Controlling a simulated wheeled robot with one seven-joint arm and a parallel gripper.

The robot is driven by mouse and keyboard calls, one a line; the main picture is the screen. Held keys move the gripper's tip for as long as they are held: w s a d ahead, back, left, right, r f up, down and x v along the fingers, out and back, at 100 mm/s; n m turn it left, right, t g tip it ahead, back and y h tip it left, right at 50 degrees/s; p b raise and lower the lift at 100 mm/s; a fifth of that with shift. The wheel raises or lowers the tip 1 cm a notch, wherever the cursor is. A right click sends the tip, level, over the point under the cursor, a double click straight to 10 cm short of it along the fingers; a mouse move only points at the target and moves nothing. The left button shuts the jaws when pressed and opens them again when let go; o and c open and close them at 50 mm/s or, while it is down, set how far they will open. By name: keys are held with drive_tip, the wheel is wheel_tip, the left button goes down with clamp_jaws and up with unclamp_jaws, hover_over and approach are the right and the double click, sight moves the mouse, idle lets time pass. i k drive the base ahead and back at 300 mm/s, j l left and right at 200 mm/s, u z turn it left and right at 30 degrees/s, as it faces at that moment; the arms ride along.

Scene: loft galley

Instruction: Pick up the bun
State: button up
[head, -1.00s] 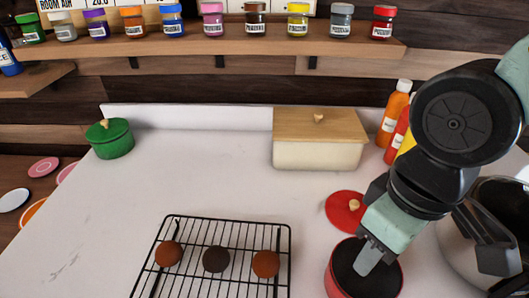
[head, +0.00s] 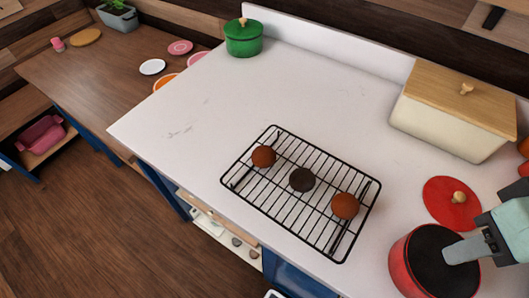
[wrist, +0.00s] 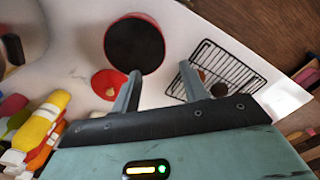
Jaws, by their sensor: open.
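Three round buns sit in a row on a black wire rack (head: 288,232) on the white counter: a reddish-brown bun (head: 264,156) at the left, a dark brown bun (head: 302,180) in the middle, and a reddish-brown bun (head: 345,206) at the right. My gripper (head: 464,249) is to the right of the rack, above a red pot (head: 408,270) with a dark inside. In the wrist view my gripper (wrist: 160,70) has its two fingers apart with nothing between them. The rack (wrist: 240,72) shows beyond the right finger, which partly hides the buns.
A red lid (head: 440,205) lies beside the pot. A cream box with a wooden lid (head: 450,125) stands at the back right, and a green pot (head: 244,40) at the back left. The counter between the green pot and rack is clear. Bottles (wrist: 40,125) stand at the wrist view's left.

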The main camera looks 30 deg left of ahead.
sight(263, 156)
drive_tip(key=k+j, duration=0.8)
drive_tip(key=j, duration=0.2)
drive_tip(key=u, duration=0.05)
